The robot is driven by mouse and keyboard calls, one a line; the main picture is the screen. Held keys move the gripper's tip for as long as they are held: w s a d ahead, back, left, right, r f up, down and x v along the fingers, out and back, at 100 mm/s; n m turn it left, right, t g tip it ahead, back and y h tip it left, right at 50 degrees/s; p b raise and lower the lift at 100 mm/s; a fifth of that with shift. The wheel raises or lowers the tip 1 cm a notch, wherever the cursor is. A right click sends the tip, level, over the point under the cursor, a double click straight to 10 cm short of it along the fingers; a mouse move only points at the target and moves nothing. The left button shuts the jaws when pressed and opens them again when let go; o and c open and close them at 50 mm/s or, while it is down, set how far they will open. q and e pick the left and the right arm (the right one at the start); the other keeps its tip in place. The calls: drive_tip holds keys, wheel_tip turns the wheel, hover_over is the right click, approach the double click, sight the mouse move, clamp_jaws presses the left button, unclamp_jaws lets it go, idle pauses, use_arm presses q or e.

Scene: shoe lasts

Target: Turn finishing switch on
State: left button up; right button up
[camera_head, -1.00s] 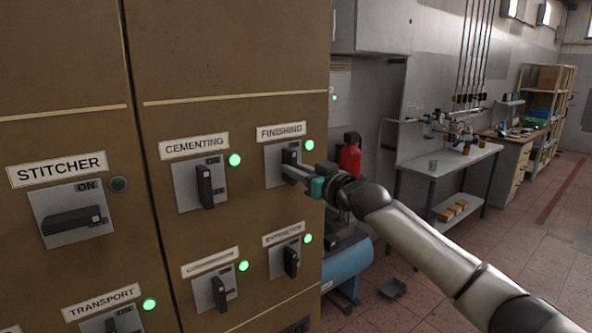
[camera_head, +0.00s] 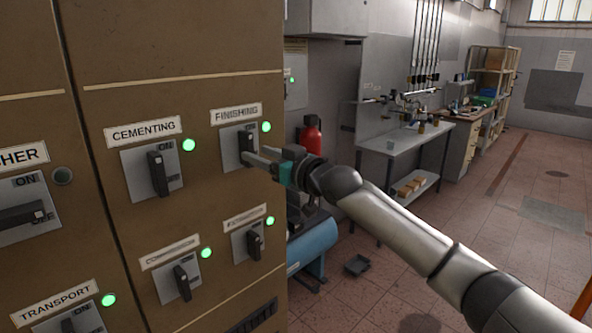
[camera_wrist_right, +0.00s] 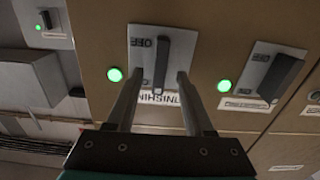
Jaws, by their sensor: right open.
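The finishing switch (camera_head: 246,142) is on the brown cabinet, under the FINISHING label (camera_head: 236,114). Its dark handle stands upright on a grey plate, and the green lamp (camera_head: 266,127) beside it is lit. My right gripper (camera_head: 250,157) is open at the lower part of the handle. In the right wrist view, the picture is turned over, with the OFF mark at the top. There the switch handle (camera_wrist_right: 161,58) lies just ahead of and between my fingertips (camera_wrist_right: 160,77). I cannot tell whether they touch it. My left gripper is not in view.
The cementing switch (camera_head: 158,173) is to the left, and two more upright switches (camera_head: 183,283) (camera_head: 255,244) are below, all with lit green lamps. The stitcher handle (camera_head: 27,215) lies level beside a dark lamp (camera_head: 62,176). A red extinguisher (camera_head: 312,136) stands behind my arm.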

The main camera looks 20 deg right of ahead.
drive_tip(key=b+v, duration=0.2)
drive_tip(key=v, duration=1)
drive_tip(key=shift+b, duration=0.3)
